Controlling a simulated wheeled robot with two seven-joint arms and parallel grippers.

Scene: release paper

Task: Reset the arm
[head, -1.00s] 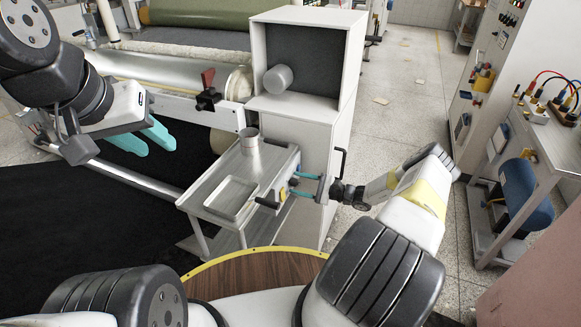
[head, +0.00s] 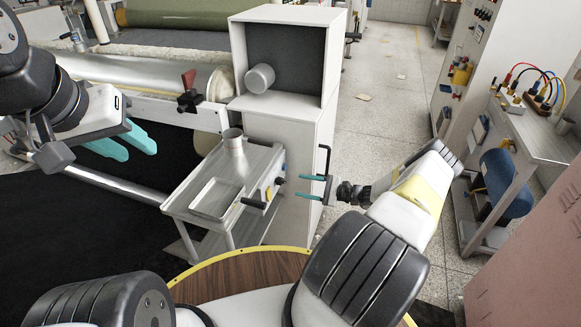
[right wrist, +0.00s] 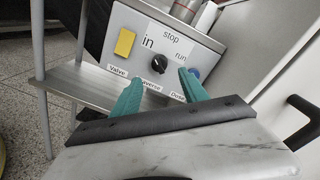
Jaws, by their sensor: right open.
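My right gripper (head: 301,186) is open and empty, to the right of the control panel (head: 268,186) on the small metal cart, with a visible gap between them. In the right wrist view its teal fingers (right wrist: 162,77) point at the panel (right wrist: 203,68), spread on either side below a black knob (right wrist: 159,64). The panel carries a yellow block (right wrist: 125,42), a blue button partly behind the right finger, and the labels "in", "stop" and "run". My left gripper (head: 137,153) hangs at the upper left with its teal fingers apart and nothing between them.
The metal cart (head: 185,205) holds a tray (head: 217,198) and a metal cup (head: 233,143). A white cabinet (head: 315,130) with a grey cylinder (head: 260,78) stands behind. A wooden round top (head: 235,280) is in front.

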